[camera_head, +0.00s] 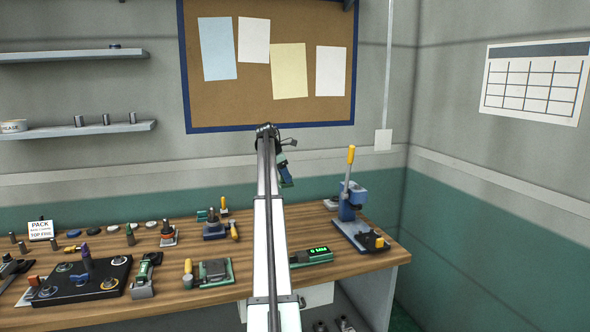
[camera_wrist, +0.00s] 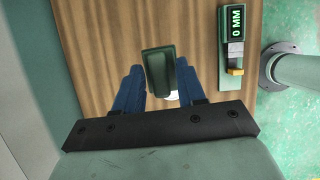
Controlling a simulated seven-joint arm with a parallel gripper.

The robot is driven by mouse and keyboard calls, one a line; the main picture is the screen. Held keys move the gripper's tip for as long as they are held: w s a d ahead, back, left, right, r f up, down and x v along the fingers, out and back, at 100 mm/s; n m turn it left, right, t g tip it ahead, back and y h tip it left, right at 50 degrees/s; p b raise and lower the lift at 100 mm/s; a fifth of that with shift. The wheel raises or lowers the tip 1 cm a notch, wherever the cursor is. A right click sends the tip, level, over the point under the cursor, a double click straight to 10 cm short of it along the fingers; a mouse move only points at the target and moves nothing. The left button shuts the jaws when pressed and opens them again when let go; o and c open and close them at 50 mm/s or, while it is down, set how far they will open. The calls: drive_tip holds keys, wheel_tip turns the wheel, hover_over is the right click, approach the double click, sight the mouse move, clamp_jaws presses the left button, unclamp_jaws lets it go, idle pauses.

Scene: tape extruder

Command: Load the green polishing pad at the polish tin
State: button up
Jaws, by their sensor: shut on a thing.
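My gripper (camera_wrist: 157,72) has its blue fingers on both sides of a dark green block-shaped piece, which I take to be the green polishing pad (camera_wrist: 158,60). It is shut on this piece and holds it over the wooden bench. In the head view my gripper (camera_head: 286,172) hangs in the air above the back of the bench, partly behind my arm. A small part of a pale round thing (camera_wrist: 173,95) shows below the held piece in the wrist view; I cannot tell whether it is the polish tin. No tin on the bench is clearly labelled as polish.
A digital gauge (camera_head: 311,256) lies right of my arm on the bench (camera_head: 215,286). A blue lever press (camera_head: 352,208) stands at the right end. Several small tools, a black tray (camera_head: 112,273) and a PACK sign (camera_head: 41,230) crowd the left. My arm hides the middle.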

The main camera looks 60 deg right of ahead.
drive_tip(key=shift+m, duration=0.3)
drive_tip(key=shift+w+a+f, duration=0.85)
drive_tip(key=shift+a+f, duration=0.2)
drive_tip(key=shift+f, duration=2.2)
drive_tip(key=shift+w+a+f, duration=0.9)
drive_tip(key=shift+a+f, duration=0.1)
drive_tip(key=shift+f, duration=2.2)
drive_tip(key=shift+w+a+f, duration=0.85)
drive_tip(key=shift+a+f, duration=0.2)
drive_tip(key=shift+f, duration=2.2)
drive_tip(key=shift+f, duration=0.6)
drive_tip(key=shift+r, duration=0.15)
wheel_tip(320, 180, up, 7)
